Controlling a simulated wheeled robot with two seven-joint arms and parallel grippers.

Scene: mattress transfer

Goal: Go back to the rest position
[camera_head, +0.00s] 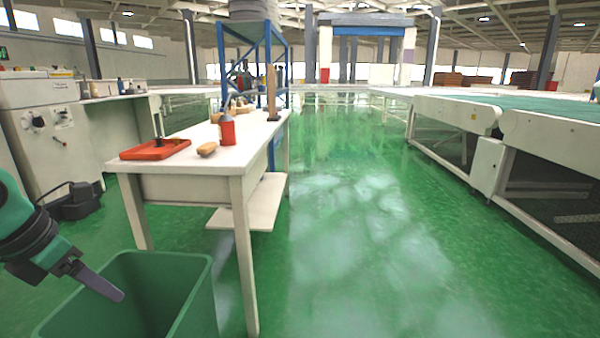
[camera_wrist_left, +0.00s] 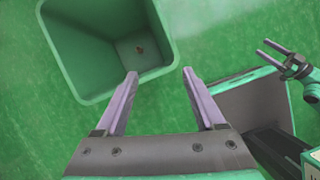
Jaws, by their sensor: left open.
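My left gripper (camera_head: 118,296) comes in from the lower left in the head view, its fingers pointing at the green bin (camera_head: 190,268). In the left wrist view, the fingers of my left gripper (camera_wrist_left: 158,73) are spread wide with nothing between them. The bin (camera_wrist_left: 72,68) lies beyond them at the upper left, and a small reddish-brown thing (camera_wrist_left: 139,49) lies on its floor. My right gripper (camera_wrist_left: 264,47) shows at the right of the left wrist view, its two fingers apart and empty. It is out of the head view.
A conveyor (camera_head: 550,135) runs along the right. The green floor (camera_head: 370,250) between is clear.

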